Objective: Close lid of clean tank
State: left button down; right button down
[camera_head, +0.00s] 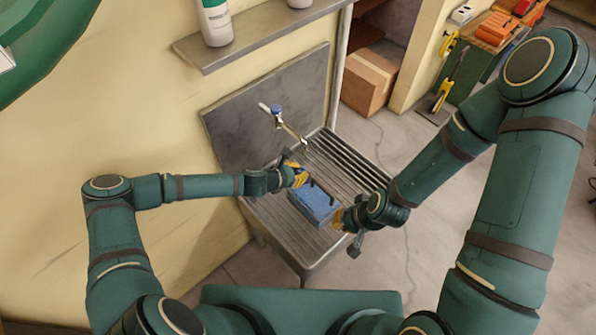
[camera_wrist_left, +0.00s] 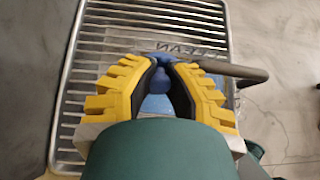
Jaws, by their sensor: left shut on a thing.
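A blue box (camera_head: 316,206), likely the clean tank, sits on the ribbed metal drainboard. The lid's position cannot be told. My left gripper (camera_head: 300,177) is at the box's far left edge. In the left wrist view its yellow fingers (camera_wrist_left: 160,78) are shut on a small blue part (camera_wrist_left: 160,64) of it. A dark bar (camera_wrist_left: 222,70) sticks out to the right of the fingers, near the lettering "CLEAN" (camera_wrist_left: 190,50). My right gripper (camera_head: 339,218) is beside the near right side of the box; its opening is too small to tell.
The drainboard (camera_head: 350,172) has a raised metal back panel and a faucet (camera_head: 290,128) with a blue cap behind the box. A wall shelf (camera_head: 255,38) holds white bottles. A cardboard box (camera_head: 368,82) stands on the floor behind.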

pick_arm(q)
jog(key=shift+d+r, duration=0.1)
jog(key=c, duration=0.9)
grip_release()
jog(key=v, duration=1.2)
